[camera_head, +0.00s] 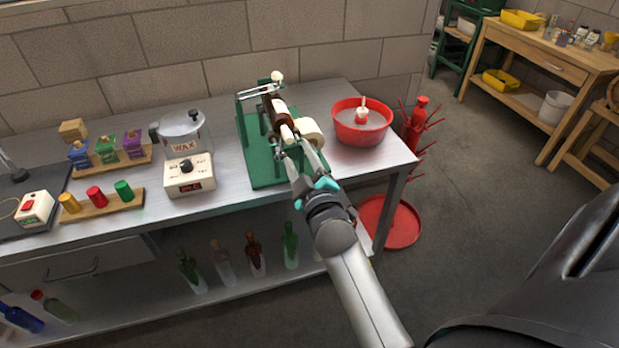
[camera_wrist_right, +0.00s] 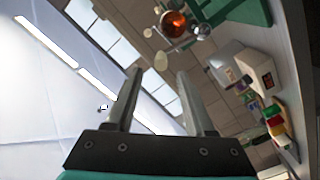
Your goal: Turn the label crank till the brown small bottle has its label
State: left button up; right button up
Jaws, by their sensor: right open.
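The green label machine (camera_head: 262,165) stands on the steel bench. The brown small bottle (camera_head: 281,114) lies in it, with a white roll (camera_head: 310,131) beside it. A crank arm with a pale knob (camera_head: 277,76) shows at the machine's far end. My right gripper (camera_head: 295,148) is open at the machine's near end, with its fingers partly covering it. In the right wrist view, the open gripper (camera_wrist_right: 160,75) has nothing clearly between its fingers, and the brown bottle's round end (camera_wrist_right: 173,24) shows beyond them. I cannot tell whether the fingers touch the machine. My left gripper is not in view.
A red basin (camera_head: 346,131) is right of the machine, near the bench's end. The wax pot (camera_head: 183,135) and its control box (camera_head: 189,180) are to the left. Several bottles stand on the lower shelf (camera_head: 225,290). A red bottle tree (camera_head: 418,120) stands beyond the bench.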

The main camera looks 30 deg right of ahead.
jog(key=v, duration=0.7)
dwell(0.5)
jog(key=s+a+f+g+y+b, duration=0.1)
jog(key=s+a+f+g, duration=0.15)
jog(key=f, duration=0.85)
jog(key=s+a+f+m+g+y+b, duration=0.1)
jog(key=s+a+f+g+y+b, duration=0.2)
jog(key=f, duration=0.8)
jog(key=s+a+f+g, duration=0.2)
jog(key=a+f, duration=0.2)
jog(key=f, duration=0.7)
jog(key=s+a+f+m+g+y+b, duration=0.15)
jog(key=s+f+g, duration=0.25)
jog(key=s+f, duration=0.95)
jog(key=s+d+f+g+b, duration=0.1)
jog(key=s+f, duration=0.3)
jog(key=s, duration=0.4)
jog(key=s+d+f+g+b, duration=0.1)
jog(key=s+f+g, duration=0.3)
jog(key=s, duration=0.4)
jog(key=shift+d+f+m+b, duration=0.25)
jog(key=shift+d+m+b, duration=0.1)
jog(key=shift+d+m, duration=0.15)
